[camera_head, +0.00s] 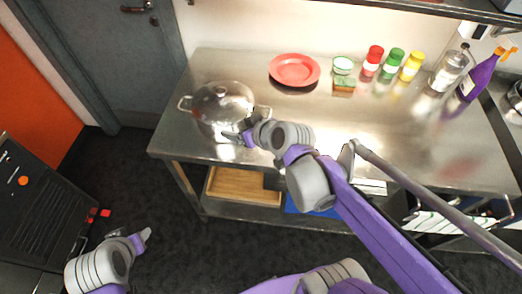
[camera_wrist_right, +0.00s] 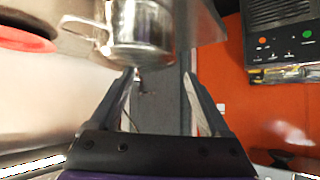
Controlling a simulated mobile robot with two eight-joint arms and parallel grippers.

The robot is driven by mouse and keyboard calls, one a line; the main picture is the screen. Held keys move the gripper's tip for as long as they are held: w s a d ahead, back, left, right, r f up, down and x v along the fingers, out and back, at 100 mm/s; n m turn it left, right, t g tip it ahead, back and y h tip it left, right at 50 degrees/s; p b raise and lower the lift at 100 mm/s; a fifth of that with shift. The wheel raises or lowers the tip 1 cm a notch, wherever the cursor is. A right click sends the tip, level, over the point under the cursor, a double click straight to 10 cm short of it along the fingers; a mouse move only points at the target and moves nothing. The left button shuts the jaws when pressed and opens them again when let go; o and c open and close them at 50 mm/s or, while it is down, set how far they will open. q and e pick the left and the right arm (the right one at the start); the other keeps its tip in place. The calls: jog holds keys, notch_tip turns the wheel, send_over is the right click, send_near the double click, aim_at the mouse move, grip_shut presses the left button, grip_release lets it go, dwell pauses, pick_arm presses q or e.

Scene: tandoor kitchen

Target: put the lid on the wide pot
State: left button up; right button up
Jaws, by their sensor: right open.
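The wide steel pot (camera_head: 214,129) stands at the left end of the steel table, with side handles. A domed, shiny lid (camera_head: 222,100) with a knob on top rests over its mouth and looks seated. My right gripper (camera_head: 237,137) is open and empty, close to the pot's front right side; whether it touches cannot be told. In the right wrist view the pot (camera_wrist_right: 142,28) and one handle show just beyond the open right gripper (camera_wrist_right: 159,78). My left gripper (camera_head: 145,236) is low at the left, over the floor and away from the table; its jaw opening is unclear.
On the steel table (camera_head: 330,135) are a red plate (camera_head: 294,69), green-lidded containers (camera_head: 343,67), several coloured shakers (camera_head: 391,63) and bottles (camera_head: 450,70) at the right. A wooden tray (camera_head: 240,187) lies on the shelf below. The table's middle is clear.

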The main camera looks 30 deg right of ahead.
jog(key=s+d+f+m+g+h, duration=0.1)
jog(key=s+f+g, duration=0.1)
jog(key=s, duration=0.5)
jog(key=s+f+m+g+h, duration=0.1)
jog(key=s+f+g, duration=0.1)
jog(key=s+f, duration=0.3)
jog(key=shift+s+d+h, duration=0.4)
jog(key=shift+s, duration=0.65)
